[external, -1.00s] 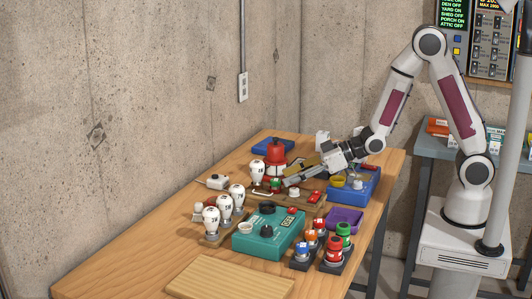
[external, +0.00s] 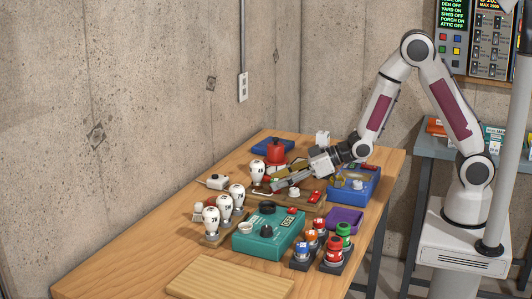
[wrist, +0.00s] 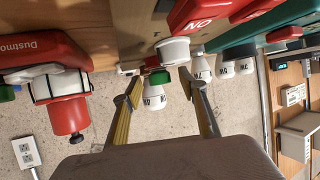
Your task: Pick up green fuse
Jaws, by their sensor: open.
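A small green fuse (wrist: 159,76) shows in the wrist view between and just beyond my fingertips, beside a white-topped part. Its lower side is hidden. In the external view my gripper's near finger covers that spot. My gripper (external: 276,176) is open and reaches low over the wooden board in the middle of the bench. In the wrist view my gripper (wrist: 158,86) has its two fingers spread on either side of the green fuse, with no clear contact. Another green-capped piece (external: 343,229) stands in a dark holder at the bench's front right.
White bulbs (external: 237,194) stand left of my gripper. A teal box (external: 262,243) is in front, a blue tray (external: 362,188) to the right and a red lamp-like device (external: 276,151) behind. A bare wooden pad (external: 230,282) lies at the front.

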